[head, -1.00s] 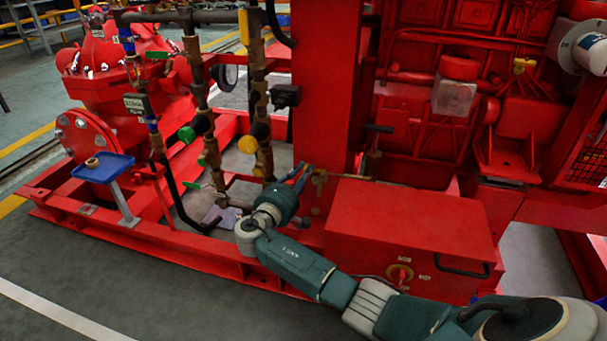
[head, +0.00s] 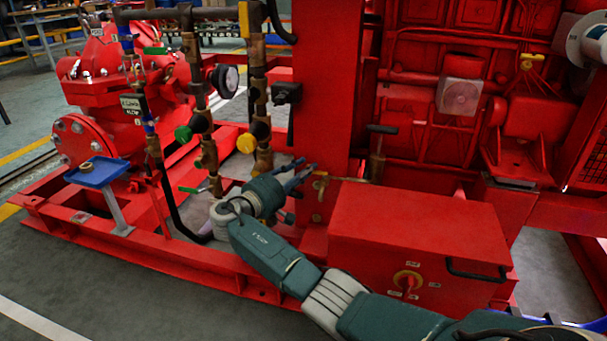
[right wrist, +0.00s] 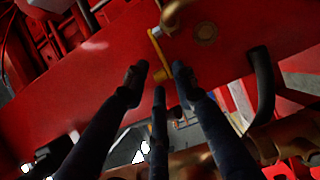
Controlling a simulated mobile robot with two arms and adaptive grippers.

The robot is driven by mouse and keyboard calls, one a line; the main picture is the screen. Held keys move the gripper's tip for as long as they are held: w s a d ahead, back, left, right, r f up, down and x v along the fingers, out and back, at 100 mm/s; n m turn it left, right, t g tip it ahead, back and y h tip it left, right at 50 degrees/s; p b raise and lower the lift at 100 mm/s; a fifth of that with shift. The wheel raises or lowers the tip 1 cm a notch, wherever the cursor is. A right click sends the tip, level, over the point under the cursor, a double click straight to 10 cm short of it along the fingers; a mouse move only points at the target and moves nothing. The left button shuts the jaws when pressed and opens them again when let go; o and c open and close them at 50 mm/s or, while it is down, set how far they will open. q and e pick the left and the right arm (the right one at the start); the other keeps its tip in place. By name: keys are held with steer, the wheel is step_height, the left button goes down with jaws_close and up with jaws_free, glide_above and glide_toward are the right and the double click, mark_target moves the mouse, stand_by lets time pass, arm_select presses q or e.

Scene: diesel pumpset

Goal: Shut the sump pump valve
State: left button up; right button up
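A small brass valve (head: 320,186) sits on the red frame, just left of the red box; I take it for the sump pump valve. In the right wrist view, a thin yellow lever (right wrist: 160,54) hangs beside a brass fitting (right wrist: 178,14) against a red plate. My right gripper (head: 309,174) reaches to the valve from the left in the head view. In the right wrist view its dark fingers (right wrist: 160,76) are spread, with the lever's lower end seen between the tips. I cannot tell whether they touch it. My left gripper is not in view.
A red box (head: 420,220) with a rotary switch (head: 407,281) and a black handle stands right of the valve. Vertical pipes with green and yellow caps (head: 246,143) rise to the left. A blue tray (head: 97,172) stands farther left. The floor at lower left is clear.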

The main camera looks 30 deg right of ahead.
stand_by(0.3)
steer(key=v, duration=1.2)
